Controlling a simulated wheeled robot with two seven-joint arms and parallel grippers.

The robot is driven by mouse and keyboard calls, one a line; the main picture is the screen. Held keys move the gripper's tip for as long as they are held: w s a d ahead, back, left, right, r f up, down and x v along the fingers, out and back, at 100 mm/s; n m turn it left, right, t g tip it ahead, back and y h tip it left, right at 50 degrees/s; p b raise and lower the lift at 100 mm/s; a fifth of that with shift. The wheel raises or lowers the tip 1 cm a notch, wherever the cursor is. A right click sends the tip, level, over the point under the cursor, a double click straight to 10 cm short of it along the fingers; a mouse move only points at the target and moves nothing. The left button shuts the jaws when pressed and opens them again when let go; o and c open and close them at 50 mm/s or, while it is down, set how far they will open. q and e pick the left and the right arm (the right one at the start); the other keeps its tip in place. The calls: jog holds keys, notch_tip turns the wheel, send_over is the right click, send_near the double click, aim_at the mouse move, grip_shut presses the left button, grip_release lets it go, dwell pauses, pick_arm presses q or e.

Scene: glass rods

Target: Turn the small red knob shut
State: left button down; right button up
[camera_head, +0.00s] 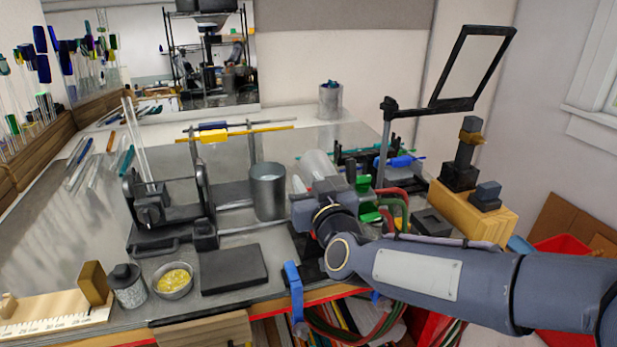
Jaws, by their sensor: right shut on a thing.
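My right gripper (322,198) is at the middle of the bench, with its arm coming in from the right. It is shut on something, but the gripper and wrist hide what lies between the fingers. I cannot make out the small red knob; it may be behind the gripper. Red and green hoses (399,204) curve just right of the gripper, beside a green part (369,206). A pale, clear rounded shape (317,165) shows just behind the gripper. My left gripper is not in view.
A grey metal cup (268,192) stands close left of the gripper, with a black clamp stand (170,205) farther left. A dark pad (233,269) lies in front. A framed screen (472,67) and a wooden block (474,211) are at right. Glass rods lie at left.

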jog(key=shift+m+h, duration=0.3)
jog(key=o, duration=1)
jog(key=b+v, duration=0.1)
jog(key=v, duration=0.6)
jog(key=shift+s+d, duration=0.15)
jog(key=shift+s, duration=0.25)
jog(key=s+d+f+m+g+y, duration=0.1)
jog(key=s+d+f+g, duration=0.15)
jog(key=s+d, duration=0.2)
jog(key=s+d+f+g+y, duration=0.1)
jog(key=s+d+f+g, duration=0.15)
jog(key=d, duration=0.35)
jog(key=s+d+f+m+g+h, duration=0.1)
jog(key=s+d+f+g, duration=0.1)
jog(key=s+d+f, duration=0.1)
jog(key=s+d+f+m+g+h, duration=0.1)
jog(key=s+d+f+g, duration=0.1)
jog(key=s+f, duration=0.3)
jog(key=s+d+f+m+g+h, duration=0.1)
jog(key=s+d+f+m+g, duration=0.1)
jog(key=s, duration=0.7)
jog(key=shift+s+d+f, duration=0.1)
jog(key=shift+d+f, duration=0.7)
jog(key=shift+f, duration=0.25)
